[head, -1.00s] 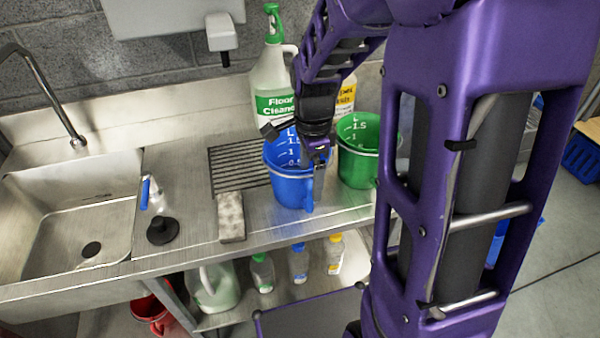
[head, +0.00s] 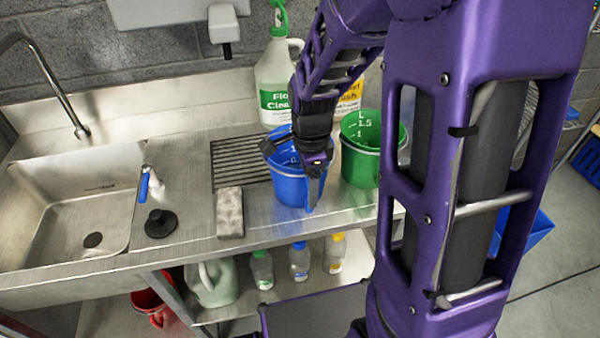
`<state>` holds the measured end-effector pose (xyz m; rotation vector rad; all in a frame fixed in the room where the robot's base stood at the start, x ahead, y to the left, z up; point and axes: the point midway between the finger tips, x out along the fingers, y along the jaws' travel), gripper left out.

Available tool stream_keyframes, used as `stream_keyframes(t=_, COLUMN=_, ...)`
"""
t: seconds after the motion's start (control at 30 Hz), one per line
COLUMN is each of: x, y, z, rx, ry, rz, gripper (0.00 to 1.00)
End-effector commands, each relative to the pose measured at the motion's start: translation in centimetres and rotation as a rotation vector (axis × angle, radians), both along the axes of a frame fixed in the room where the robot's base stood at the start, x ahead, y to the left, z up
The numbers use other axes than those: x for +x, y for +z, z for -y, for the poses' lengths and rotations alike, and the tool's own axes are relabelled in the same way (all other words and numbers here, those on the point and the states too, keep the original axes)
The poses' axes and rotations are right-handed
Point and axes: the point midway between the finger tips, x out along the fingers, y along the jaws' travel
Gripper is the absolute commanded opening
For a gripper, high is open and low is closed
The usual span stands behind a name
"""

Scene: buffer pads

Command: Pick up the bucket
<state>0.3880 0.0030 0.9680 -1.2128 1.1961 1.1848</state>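A blue bucket (head: 286,188) with white measuring marks stands upright on the steel counter, near its front edge. My gripper (head: 314,172) points down at the right part of its rim, in front of the bucket's opening. It overlaps the bucket in the picture. The fingertips are small and dark against the bucket, so I cannot tell whether they are apart or closed on the rim. A green bucket (head: 362,168) stands just to the right on the counter. A red bucket (head: 150,306) is low under the counter at the left.
A floor cleaner bottle (head: 273,84) and a yellow-labelled bottle (head: 350,96) stand behind the buckets. A sponge block (head: 230,213) and a black plunger-like piece (head: 160,223) lie left. The sink (head: 68,218) is further left. Several bottles fill the lower shelf.

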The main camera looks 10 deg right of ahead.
Motion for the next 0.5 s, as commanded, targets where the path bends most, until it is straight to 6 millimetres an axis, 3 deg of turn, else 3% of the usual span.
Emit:
stream_keyframes(t=0.03, x=-0.04, y=-0.01, z=0.01, rx=0.0, ry=0.0, rz=-0.001, gripper=0.39)
stream_keyframes(t=0.27, x=-0.07, y=-0.03, z=0.01, rx=0.0, ry=0.0, rz=-0.002, gripper=0.0)
stream_keyframes(t=0.5, x=-0.04, y=0.02, z=0.01, rx=0.0, ry=0.0, rz=-0.001, gripper=0.0)
